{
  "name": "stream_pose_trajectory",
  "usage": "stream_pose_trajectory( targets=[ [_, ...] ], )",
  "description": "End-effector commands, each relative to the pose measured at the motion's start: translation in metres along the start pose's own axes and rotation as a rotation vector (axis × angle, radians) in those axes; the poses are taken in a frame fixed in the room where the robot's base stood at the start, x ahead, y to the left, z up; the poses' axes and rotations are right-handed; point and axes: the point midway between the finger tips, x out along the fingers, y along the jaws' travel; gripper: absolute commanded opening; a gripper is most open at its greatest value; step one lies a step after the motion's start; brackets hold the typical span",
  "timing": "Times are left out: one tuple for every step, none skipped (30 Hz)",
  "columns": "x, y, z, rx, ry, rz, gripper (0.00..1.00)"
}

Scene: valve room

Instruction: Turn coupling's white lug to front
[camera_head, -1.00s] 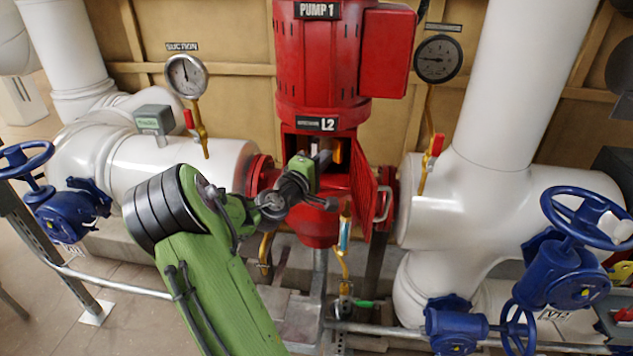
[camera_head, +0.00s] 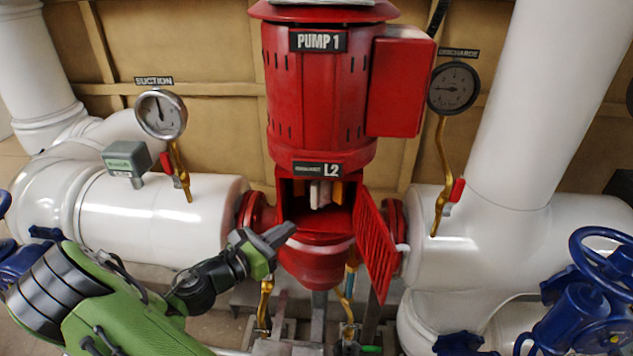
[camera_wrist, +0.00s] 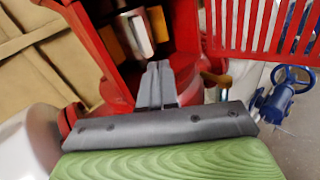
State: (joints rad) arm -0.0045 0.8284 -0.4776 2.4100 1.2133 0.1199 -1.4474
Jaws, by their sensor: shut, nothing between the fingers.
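The coupling (camera_head: 320,194) sits inside the open housing of the red pump (camera_head: 318,100), under the L2 label. A whitish lug (camera_wrist: 140,35) faces out of the opening in the wrist view, with yellow-orange parts on both sides of it. In the head view the coupling's top is shaded by the housing. My gripper (camera_head: 285,235) is outside the opening, below and left of the coupling. Its fingers are together and empty. In the wrist view the closed fingertips (camera_wrist: 158,66) point toward the opening, apart from the coupling.
The red slotted guard door (camera_head: 376,245) hangs open on the right of the housing. White pipes flank the pump, with the suction gauge (camera_head: 160,114) at left and the discharge gauge (camera_head: 453,89) at right. Blue valve handwheels (camera_head: 605,260) stand at lower right.

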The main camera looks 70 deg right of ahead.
Motion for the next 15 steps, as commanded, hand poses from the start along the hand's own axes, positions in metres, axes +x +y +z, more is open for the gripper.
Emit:
stream_pose_trajectory(
  targets=[
    [-0.004, -0.002, 0.000, -0.055, -0.007, -0.010, 0.00],
    [-0.004, -0.002, 0.000, -0.077, -0.009, -0.015, 0.00],
    [-0.003, -0.003, -0.001, -0.092, -0.010, -0.019, 0.00],
    [0.000, -0.004, -0.002, -0.094, -0.010, -0.022, 0.00],
    [0.003, -0.004, -0.002, -0.093, -0.010, -0.024, 0.00],
    [0.009, -0.004, -0.003, -0.091, -0.009, -0.024, 0.00],
    [0.015, -0.005, -0.003, -0.090, -0.010, -0.026, 0.00],
    [0.021, -0.005, -0.003, -0.089, -0.010, -0.025, 0.00],
    [0.030, -0.005, -0.003, -0.088, -0.010, -0.026, 0.00],
    [0.037, -0.005, -0.003, -0.087, -0.009, -0.027, 0.00],
    [0.044, -0.006, -0.003, -0.087, -0.009, -0.026, 0.00],
    [0.053, -0.006, -0.003, -0.086, -0.009, -0.026, 0.00],
    [0.059, -0.006, -0.003, -0.085, -0.008, -0.025, 0.00],
    [0.066, -0.006, -0.003, -0.086, -0.008, -0.026, 0.00],
    [0.075, -0.006, -0.002, -0.085, -0.010, -0.025, 0.00]
  ],
)
